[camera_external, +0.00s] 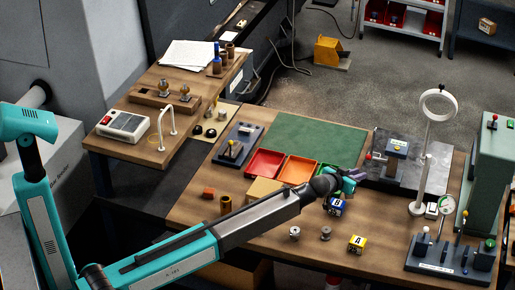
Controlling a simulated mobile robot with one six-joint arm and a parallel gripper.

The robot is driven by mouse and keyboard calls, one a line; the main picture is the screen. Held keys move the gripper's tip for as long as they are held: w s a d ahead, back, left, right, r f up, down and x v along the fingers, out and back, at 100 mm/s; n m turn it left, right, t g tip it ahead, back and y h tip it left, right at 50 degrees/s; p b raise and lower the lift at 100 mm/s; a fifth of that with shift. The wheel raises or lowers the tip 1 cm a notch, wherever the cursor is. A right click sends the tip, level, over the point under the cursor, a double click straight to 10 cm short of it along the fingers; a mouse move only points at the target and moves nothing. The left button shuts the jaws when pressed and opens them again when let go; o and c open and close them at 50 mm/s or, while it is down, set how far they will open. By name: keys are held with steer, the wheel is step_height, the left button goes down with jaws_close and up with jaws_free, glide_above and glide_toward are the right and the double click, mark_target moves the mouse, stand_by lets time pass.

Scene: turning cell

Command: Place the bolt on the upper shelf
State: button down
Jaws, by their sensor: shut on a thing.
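My gripper (354,176) is over the middle of the workbench, at the end of my outstretched arm. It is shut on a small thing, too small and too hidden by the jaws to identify. I cannot make out the bolt for certain. Two small round metal parts, one on the left (295,234) and one on the right (326,233), stand on the bench in front of the gripper. A grey rack (443,38) with shelves and red bins stands at the top right; I cannot tell whether it holds the upper shelf.
A blue lettered cube (335,207) is just below my gripper, and a yellow one (357,244) nearer the front. Red (265,163) and orange (299,170) trays lie left of it. A white ring stand (419,190) rises on the right. The green mat (318,138) is clear.

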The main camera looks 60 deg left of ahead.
steer(key=shift+f+p, duration=0.5)
steer(key=shift+f, duration=1.35)
steer(key=shift+f, duration=0.15)
steer(key=c, duration=1.6)
jaws_free()
steer(key=shift+r, duration=0.2)
steer(key=shift+b+v, duration=0.4)
steer(key=shift+v, duration=0.9)
steer(key=shift+b+v, duration=1.15)
steer(key=shift+v, duration=3.55)
